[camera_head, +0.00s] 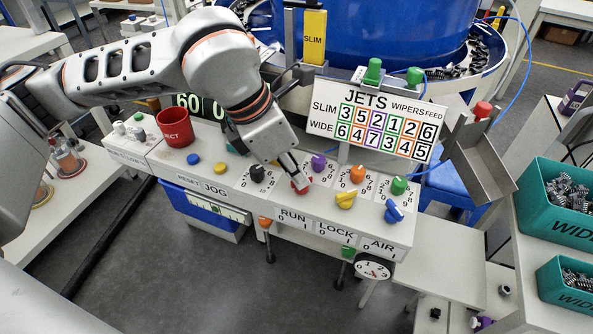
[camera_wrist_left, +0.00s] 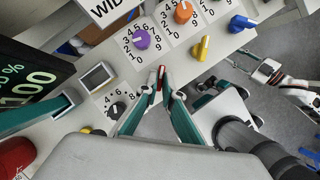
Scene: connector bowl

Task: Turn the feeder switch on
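A red switch handle (camera_head: 300,186) sits on the sloped grey control panel (camera_head: 225,160), between a black knob (camera_head: 257,173) and a purple knob (camera_head: 318,162). My left gripper (camera_head: 293,170) reaches down onto it and hides much of it. In the left wrist view, the fingertips (camera_wrist_left: 160,88) are close together with the red handle (camera_wrist_left: 161,74) between them, apparently touching both sides. No label naming a feeder switch is readable beside it. My right gripper (camera_wrist_left: 268,70) shows only in the left wrist view, apart from the panel, its fingers spread and empty.
A yellow handle (camera_head: 345,199), an orange knob (camera_head: 357,174), a blue handle (camera_head: 393,211) and a green knob (camera_head: 398,185) stand to the right. A red cup (camera_head: 175,127) stands left. The JETS board (camera_head: 376,119) rises behind. Teal bins (camera_head: 560,205) are at far right.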

